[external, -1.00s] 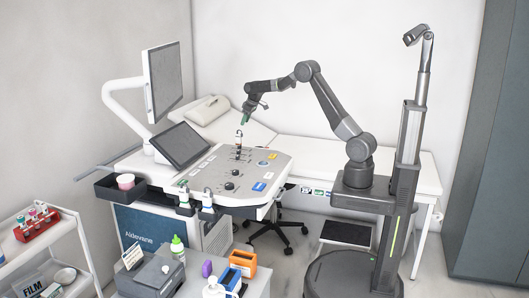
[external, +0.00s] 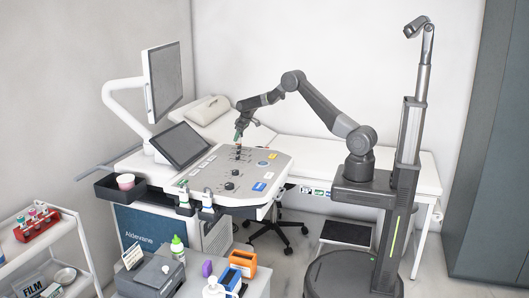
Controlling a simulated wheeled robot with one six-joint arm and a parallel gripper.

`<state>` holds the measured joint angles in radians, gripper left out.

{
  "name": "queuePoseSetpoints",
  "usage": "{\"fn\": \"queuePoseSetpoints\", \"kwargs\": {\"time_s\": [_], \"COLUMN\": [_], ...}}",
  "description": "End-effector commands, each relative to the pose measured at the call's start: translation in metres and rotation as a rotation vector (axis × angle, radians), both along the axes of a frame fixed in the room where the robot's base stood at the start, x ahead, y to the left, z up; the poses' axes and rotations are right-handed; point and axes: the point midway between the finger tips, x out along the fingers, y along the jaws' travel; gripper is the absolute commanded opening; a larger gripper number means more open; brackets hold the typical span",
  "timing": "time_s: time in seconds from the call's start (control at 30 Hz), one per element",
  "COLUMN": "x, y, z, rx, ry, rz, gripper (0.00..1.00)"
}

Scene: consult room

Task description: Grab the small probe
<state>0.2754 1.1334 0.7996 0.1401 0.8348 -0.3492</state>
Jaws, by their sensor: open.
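A small, slim upright item (external: 238,154) stands on the control panel of the ultrasound cart (external: 264,190). It is dark below, with its upper part hidden at my gripper; it may be the small probe, but I cannot tell for sure. My gripper (external: 239,137) is open, pointing down, with its fingertips at the top of this item. I cannot tell whether they touch it. Two white probe-like pieces, one on the left (external: 183,192) and one on the right (external: 207,198), sit in holders along the panel's front left edge.
A tilted touch screen (external: 181,145) and a monitor (external: 164,80) stand left of my gripper. An exam couch (external: 300,152) lies behind the cart. The air right of my gripper is clear.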

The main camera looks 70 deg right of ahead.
Motion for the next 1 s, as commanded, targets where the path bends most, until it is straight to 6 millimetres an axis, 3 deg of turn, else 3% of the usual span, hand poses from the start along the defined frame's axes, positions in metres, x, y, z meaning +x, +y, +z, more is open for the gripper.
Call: {"fn": "queuePoseSetpoints", "kwargs": {"time_s": [0.2,0.43,0.77,1.0], "x": [0.000,0.000,0.001,0.001], "y": [0.000,0.000,0.000,-0.001], "z": [-0.001,0.000,0.004,0.043], "rx": [0.000,0.000,-0.001,-0.002], "ry": [-0.001,-0.001,-0.003,-0.006], "rz": [0.000,0.000,0.000,0.000], "gripper": [0.48,0.04,0.04,0.04]}}
